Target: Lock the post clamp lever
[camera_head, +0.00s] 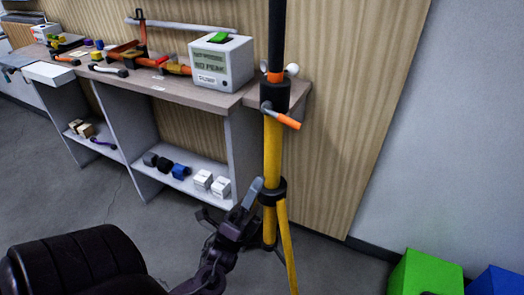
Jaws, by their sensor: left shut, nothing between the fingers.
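A yellow tripod post (272,155) stands upright right of the middle. Its black clamp collar (274,95) has a lever with an orange tip (288,121) that sticks out to the right and slopes down. A darker upper tube (276,40) rises above the collar. My left gripper (256,187) is low beside the post, near its lower black collar (272,192), well below the lever. Its fingers are shut and hold nothing; I cannot tell whether they touch the post. My right gripper is out of view.
A shelf bench (190,92) along the wooden wall holds a white box (222,62) with a green top and several tools. Small boxes (202,180) sit on its lower shelf. Green (425,275) and blue (497,282) bins stand at bottom right. The floor left of the post is open.

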